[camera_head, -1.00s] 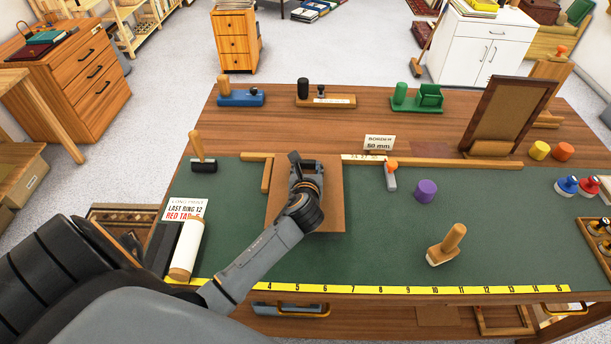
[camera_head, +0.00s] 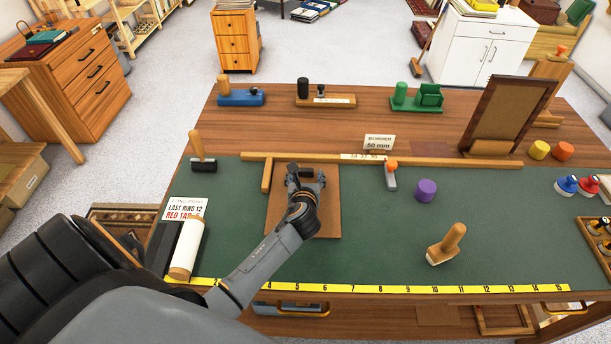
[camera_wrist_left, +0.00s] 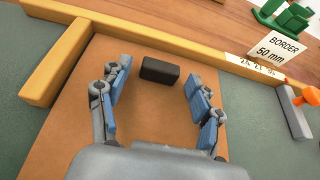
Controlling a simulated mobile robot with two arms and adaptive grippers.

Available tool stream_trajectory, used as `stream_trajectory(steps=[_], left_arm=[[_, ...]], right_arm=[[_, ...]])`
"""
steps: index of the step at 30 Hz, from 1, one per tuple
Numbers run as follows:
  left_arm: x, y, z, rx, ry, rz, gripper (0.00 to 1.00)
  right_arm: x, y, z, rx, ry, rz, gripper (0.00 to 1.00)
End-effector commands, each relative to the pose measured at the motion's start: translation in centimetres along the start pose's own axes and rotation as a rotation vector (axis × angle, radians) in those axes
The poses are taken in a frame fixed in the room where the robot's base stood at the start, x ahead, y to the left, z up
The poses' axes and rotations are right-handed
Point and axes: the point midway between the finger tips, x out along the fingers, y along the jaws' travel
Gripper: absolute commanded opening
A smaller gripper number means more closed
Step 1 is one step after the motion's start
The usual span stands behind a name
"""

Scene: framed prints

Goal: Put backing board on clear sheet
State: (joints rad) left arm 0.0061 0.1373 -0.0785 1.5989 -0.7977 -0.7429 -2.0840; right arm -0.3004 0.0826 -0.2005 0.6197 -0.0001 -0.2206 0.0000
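The brown square backing board (camera_head: 325,225) lies on the green mat, inside the corner of the wooden guide rails. In the left wrist view the board (camera_wrist_left: 150,125) fills the middle, with a black block-shaped grip (camera_wrist_left: 160,70) on its face. My left gripper (camera_head: 306,175) is over the board. Its blue-padded fingers (camera_wrist_left: 158,88) are spread on either side of the black grip, with gaps between. No clear sheet shows around the board; whether one lies beneath cannot be seen. My right gripper is not in view.
A wooden rail (camera_head: 440,162) runs along the mat's back, with a short rail (camera_head: 267,176) left of the board. An orange-topped tool (camera_head: 391,180), a purple cylinder (camera_head: 425,190) and a wooden-handled block (camera_head: 446,245) stand right. A white roll (camera_head: 187,250) lies front left.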

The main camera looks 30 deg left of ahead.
Motion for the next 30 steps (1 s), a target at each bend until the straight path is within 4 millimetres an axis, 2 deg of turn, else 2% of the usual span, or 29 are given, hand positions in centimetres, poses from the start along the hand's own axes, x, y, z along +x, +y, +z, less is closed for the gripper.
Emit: stream_trajectory(steps=[5,8,21,25,30], left_arm=[[-0.1,0.0,0.3,-0.001,0.000,0.000,0.65],[-1.1,0.0,0.1,0.000,0.001,0.000,0.65],[-9.8,0.0,0.0,0.000,0.001,0.000,0.65],[-11.3,0.0,0.1,0.000,0.001,0.001,0.65],[-12.1,0.0,0.1,0.000,0.000,0.001,0.65]], right_arm=[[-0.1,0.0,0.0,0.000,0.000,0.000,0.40],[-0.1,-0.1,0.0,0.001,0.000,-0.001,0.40],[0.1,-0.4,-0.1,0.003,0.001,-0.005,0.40],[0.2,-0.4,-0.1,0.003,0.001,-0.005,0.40],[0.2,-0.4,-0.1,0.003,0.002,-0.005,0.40]])
